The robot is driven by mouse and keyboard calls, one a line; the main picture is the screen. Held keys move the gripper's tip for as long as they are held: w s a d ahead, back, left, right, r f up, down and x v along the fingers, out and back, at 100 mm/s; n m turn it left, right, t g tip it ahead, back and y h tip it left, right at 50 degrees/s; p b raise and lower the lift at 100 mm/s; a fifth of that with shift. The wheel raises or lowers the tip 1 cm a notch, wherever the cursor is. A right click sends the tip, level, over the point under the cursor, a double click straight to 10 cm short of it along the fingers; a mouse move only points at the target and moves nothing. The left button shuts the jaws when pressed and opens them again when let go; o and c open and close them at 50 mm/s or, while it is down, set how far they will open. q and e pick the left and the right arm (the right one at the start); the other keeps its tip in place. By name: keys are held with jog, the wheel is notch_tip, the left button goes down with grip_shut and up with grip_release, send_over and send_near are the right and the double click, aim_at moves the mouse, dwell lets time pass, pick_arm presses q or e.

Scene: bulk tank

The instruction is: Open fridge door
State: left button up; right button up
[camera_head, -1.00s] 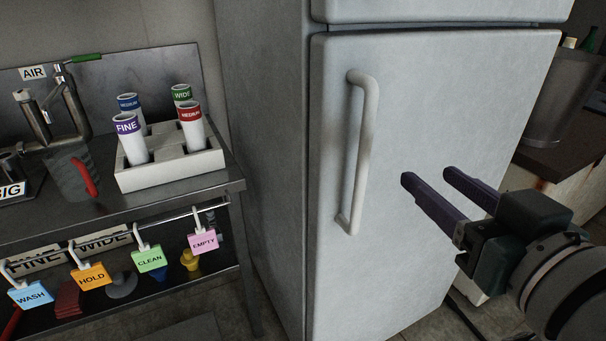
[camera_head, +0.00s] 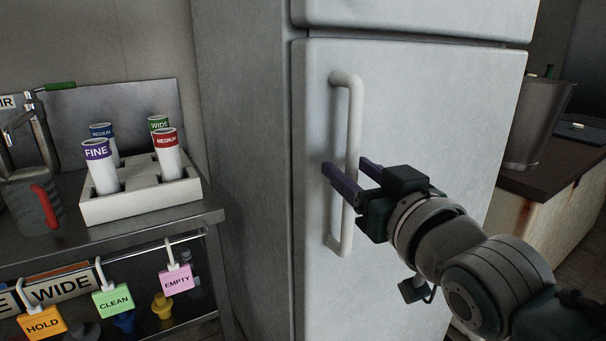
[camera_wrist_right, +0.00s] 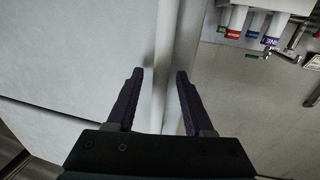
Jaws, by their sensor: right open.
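The white fridge's lower door (camera_head: 430,110) is shut, with a long vertical bar handle (camera_head: 350,130) near its left edge. My right gripper (camera_head: 348,170) is at the lower half of the handle, its two dark purple fingers open on either side of the bar. In the right wrist view the handle (camera_wrist_right: 165,80) runs between the open fingertips (camera_wrist_right: 160,75) with a gap on each side. Whether a finger touches the bar cannot be told. My left gripper is not in view.
A metal bench (camera_head: 150,230) stands left of the fridge, with a white holder (camera_head: 140,203) of labelled tubes. Coloured tags hang from its rail, including a pink one (camera_head: 176,280). A dark counter (camera_head: 545,180) with a metal pot (camera_head: 537,125) is at the right.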

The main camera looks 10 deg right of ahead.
jog(key=shift+w, duration=0.25)
grip_shut()
dwell(1.4)
